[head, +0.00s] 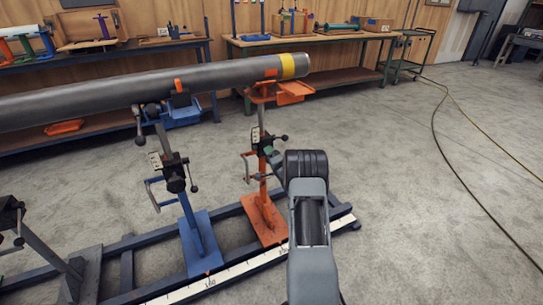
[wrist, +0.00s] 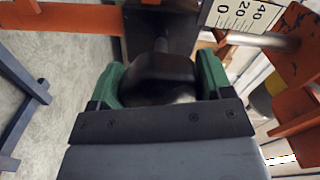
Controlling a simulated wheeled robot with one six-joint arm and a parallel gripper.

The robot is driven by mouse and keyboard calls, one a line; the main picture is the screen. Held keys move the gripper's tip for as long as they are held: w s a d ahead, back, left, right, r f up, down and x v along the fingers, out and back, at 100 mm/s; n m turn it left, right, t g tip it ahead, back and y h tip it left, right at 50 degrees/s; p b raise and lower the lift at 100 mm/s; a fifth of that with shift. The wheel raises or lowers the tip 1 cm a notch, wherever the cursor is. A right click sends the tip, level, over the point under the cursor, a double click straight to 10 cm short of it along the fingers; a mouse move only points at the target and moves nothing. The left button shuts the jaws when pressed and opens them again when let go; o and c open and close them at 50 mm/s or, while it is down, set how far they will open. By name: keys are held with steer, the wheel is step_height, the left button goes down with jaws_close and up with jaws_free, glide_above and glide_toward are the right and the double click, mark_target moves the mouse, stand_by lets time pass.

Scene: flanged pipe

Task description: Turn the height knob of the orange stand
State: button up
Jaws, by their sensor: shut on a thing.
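The orange stand (head: 262,208) rises from the rail frame under the yellow-banded end of the pipe. Its black height knob (wrist: 160,68) sits between the green fingers of my gripper (wrist: 162,80) in the wrist view, one finger on each side. My gripper (head: 271,154) reaches the stand's column from the right in the head view and is shut on the knob. My wrist hides most of the knob there. A scale plate (wrist: 240,15) with numbers shows beside the knob in the wrist view.
The grey pipe (head: 220,75) lies across the orange stand and a blue stand (head: 195,235) to its left. A dark stand (head: 48,250) is at the lower left. Workbenches (head: 310,40) line the back wall. The floor at right is clear except for a hose (head: 437,120).

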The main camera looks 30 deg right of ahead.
steer(key=shift+r+m+p, duration=0.15)
steer(key=shift+m+p, duration=0.55)
steer(key=shift+m, duration=1.6)
steer(key=o, duration=0.9)
steer(key=shift+s, duration=0.1)
steer(key=s+p, duration=0.1)
steer(key=s, duration=0.3)
steer(key=s+a, duration=0.1)
steer(key=s, duration=0.4)
steer(key=s+a+p, duration=0.1)
steer(key=s, duration=0.3)
steer(key=shift+s+p, duration=0.25)
steer(key=shift+p, duration=0.1)
